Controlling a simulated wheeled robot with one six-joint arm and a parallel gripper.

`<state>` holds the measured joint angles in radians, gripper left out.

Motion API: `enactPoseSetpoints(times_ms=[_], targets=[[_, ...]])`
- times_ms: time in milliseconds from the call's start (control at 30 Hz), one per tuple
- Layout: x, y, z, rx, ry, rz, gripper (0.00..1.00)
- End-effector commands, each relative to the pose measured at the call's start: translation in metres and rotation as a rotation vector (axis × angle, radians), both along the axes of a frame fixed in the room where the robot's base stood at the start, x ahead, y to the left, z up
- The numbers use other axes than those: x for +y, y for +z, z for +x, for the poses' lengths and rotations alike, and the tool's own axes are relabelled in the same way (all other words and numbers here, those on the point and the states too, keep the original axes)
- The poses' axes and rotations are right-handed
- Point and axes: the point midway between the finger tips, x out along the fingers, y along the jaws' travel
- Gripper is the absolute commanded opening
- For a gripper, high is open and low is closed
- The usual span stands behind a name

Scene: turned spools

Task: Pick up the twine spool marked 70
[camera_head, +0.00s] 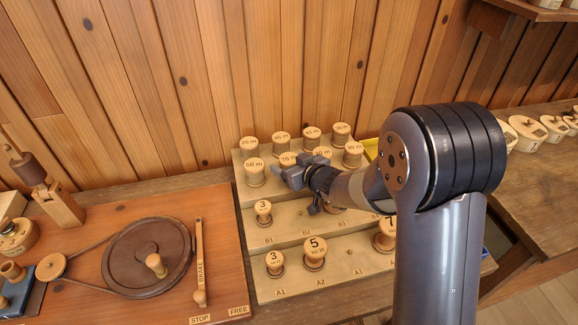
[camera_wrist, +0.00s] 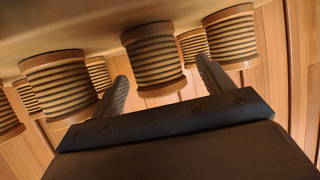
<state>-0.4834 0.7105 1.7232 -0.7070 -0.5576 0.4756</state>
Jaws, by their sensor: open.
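The twine spool marked 70 (camera_head: 287,159) stands upright in the front row on the top tier of the stepped rack. Only its labelled top shows clearly; my gripper hides its lower part. My gripper (camera_head: 291,174) is open at this spool, reaching in from the right. In the wrist view, which looks upside down, a twine-wound spool (camera_wrist: 153,60) lies ahead between the two open fingers (camera_wrist: 163,75).
A spool marked 50 (camera_head: 254,172) stands left of it and one marked 90 (camera_head: 353,153) further right; others stand behind. Neighbours also crowd the wrist view at left (camera_wrist: 57,88) and right (camera_wrist: 231,38). Lower tiers hold numbered spools (camera_head: 315,252). A plank wall (camera_head: 210,80) rises behind.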

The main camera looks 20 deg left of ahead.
Motion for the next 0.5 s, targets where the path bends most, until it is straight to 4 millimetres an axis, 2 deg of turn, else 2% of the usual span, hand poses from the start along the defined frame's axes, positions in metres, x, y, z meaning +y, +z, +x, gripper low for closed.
enactPoseSetpoints(times_ms=[133,367,500], targets=[[0.0084,-0.0045,0.0076,-0.001,0.0,-0.001,0.76],[0.0095,-0.0052,0.0087,-0.001,-0.001,-0.001,0.76],[0.0094,-0.0052,0.0087,-0.001,-0.001,-0.001,0.67]])
